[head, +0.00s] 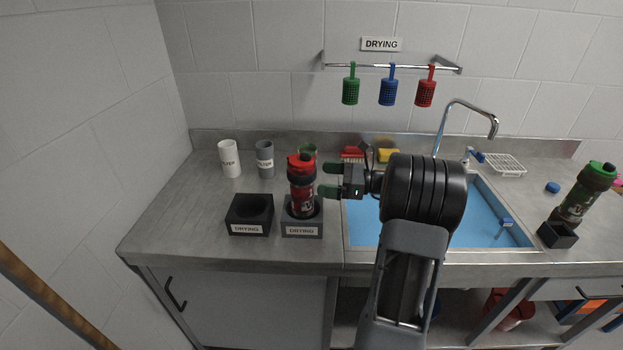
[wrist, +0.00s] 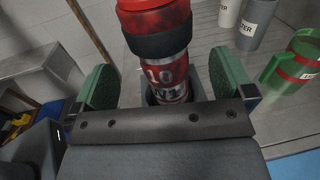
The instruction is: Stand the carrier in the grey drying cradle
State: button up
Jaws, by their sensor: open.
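The carrier (head: 302,190) is a red canister with black bands and white markings. It stands close to upright in the grey drying cradle (head: 287,232), its lower end inside the socket. My gripper (head: 326,181) is just right of the carrier, its green-padded fingers pointing at it. In the wrist view the carrier (wrist: 165,72) is centred ahead between the spread fingers (wrist: 165,85), with gaps on both sides. My gripper is open and holds nothing. The carrier's base is hidden in the cradle.
A black cradle (head: 249,215), also labelled DRYING, stands left of the grey one. A white cup (head: 229,160), a grey cup (head: 265,160) and a green container (wrist: 292,68) stand behind. The blue sink (head: 490,225) lies right. A green carrier (head: 580,197) leans in a black holder (head: 557,236).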

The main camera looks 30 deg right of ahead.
jog(key=v, duration=0.5)
jog(key=shift+s+d, duration=0.15)
jog(key=shift+d, duration=0.1)
dwell(0.4)
